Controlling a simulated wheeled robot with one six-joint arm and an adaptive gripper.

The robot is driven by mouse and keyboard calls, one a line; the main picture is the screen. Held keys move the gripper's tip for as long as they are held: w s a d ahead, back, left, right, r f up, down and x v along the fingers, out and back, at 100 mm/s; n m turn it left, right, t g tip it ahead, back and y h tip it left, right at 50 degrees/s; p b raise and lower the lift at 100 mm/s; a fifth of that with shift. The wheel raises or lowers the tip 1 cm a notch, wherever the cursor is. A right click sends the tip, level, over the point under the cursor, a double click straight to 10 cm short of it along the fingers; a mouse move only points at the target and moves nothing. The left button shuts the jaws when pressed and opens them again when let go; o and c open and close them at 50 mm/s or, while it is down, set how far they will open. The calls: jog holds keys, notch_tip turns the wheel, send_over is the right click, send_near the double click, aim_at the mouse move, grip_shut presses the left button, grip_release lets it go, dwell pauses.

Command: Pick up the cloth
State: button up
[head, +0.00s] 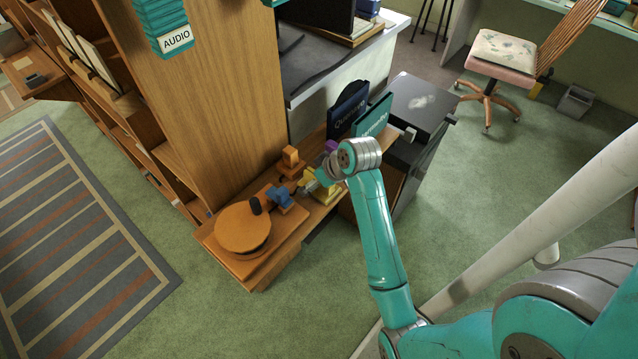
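My teal arm reaches in from the right, and its grey wrist hangs over the low wooden bench (262,272). My gripper (308,187) is small and dark here, just right of a blue block-like item (281,196) that may be the vise. I cannot tell whether its fingers are open, or whether they touch anything. No cloth can be made out for sure. A yellow item (328,193) is beside the gripper, and a small purple item (331,146) is partly hidden behind my wrist.
A round wooden disc (241,229) with a dark knob and an orange wooden block (290,162) are on the bench. A tall wooden shelf (215,90) stands behind it. A dark cabinet (418,105) and upright books (348,110) are beyond. Green carpet in front is clear.

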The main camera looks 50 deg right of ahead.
jog(key=shift+c, duration=0.3)
jog(key=c, duration=1.1)
jog(key=shift+c, duration=0.2)
notch_tip(320, 180, up, 10)
jog(key=o, duration=0.5)
jog(key=c, duration=0.4)
